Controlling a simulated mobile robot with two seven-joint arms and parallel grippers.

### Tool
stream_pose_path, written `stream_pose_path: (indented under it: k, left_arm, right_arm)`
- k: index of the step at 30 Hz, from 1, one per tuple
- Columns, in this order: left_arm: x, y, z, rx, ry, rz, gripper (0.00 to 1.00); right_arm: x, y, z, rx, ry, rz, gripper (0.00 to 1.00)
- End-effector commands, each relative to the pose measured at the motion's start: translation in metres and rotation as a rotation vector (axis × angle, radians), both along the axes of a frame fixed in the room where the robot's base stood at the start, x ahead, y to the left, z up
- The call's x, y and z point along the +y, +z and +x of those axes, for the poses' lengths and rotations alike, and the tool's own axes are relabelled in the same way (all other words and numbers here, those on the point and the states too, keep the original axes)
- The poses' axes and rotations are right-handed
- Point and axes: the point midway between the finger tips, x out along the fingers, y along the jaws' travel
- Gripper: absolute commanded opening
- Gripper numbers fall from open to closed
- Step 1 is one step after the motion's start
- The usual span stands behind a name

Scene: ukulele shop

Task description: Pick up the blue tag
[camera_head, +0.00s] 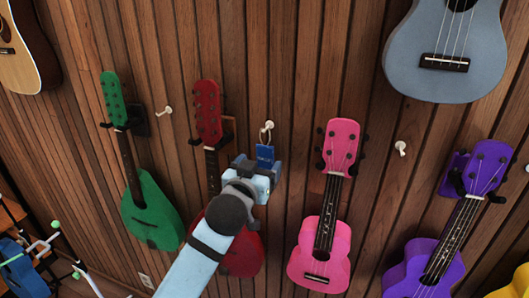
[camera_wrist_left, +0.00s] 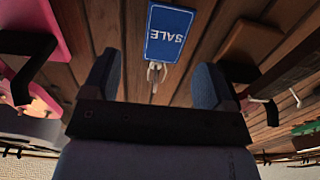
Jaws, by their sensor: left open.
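The blue tag (camera_head: 265,155) hangs by a ring from a white wall peg (camera_head: 268,126), between the red and pink ukuleles. In the left wrist view the blue tag (camera_wrist_left: 169,33) reads "SALE" upside down, with its ring below it. My left gripper (camera_head: 257,176) is just below the tag in the head view. In the left wrist view my left gripper (camera_wrist_left: 153,83) is open, its two dark fingers apart with nothing between them. The tag lies beyond the fingertips, roughly centred between them. My right gripper does not show.
A red ukulele (camera_head: 208,112) hangs close to the left of the tag, partly behind my arm. A pink ukulele (camera_head: 325,235) hangs to the right. Green (camera_head: 150,210), purple (camera_head: 430,255) and grey-blue (camera_head: 445,50) ukuleles hang farther away. Bare wooden wall lies above the tag.

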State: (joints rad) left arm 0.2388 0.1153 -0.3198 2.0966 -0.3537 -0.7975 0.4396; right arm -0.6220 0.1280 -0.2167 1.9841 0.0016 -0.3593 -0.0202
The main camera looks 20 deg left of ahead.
Motion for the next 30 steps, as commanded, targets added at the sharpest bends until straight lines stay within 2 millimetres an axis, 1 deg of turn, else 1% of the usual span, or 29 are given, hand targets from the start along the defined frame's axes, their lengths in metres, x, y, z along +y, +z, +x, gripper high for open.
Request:
stream_pose_path:
  k: [5,10,12,15,23,24,26,27,30]
  left_arm:
    - [0.001,0.002,0.012,0.001,0.0,0.001,0.79]
    - [0.006,0.006,0.038,0.001,0.0,0.003,0.79]
    - [0.005,0.003,0.047,0.002,0.0,0.001,0.79]
    - [0.004,0.002,0.056,0.001,-0.001,0.001,0.79]
    - [0.004,0.001,0.058,0.001,-0.001,0.0,0.79]
    - [0.004,0.001,0.058,0.001,-0.001,0.0,0.7]
    - [0.004,0.001,0.058,0.001,-0.001,0.0,0.56]
    - [0.004,0.001,0.058,0.001,-0.001,0.0,0.47]
    - [0.004,0.001,0.058,0.001,0.0,0.0,0.26]
  right_arm:
    - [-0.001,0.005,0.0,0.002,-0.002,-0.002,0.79]
    - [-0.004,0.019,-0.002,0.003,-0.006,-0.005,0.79]
    - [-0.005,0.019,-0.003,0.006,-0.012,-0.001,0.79]
    - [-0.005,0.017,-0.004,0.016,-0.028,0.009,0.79]
    - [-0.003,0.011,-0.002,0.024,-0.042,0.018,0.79]
    - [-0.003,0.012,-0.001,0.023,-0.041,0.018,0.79]
    - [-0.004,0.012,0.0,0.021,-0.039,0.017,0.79]
    - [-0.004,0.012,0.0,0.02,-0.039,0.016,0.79]
    - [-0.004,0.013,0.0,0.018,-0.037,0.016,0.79]
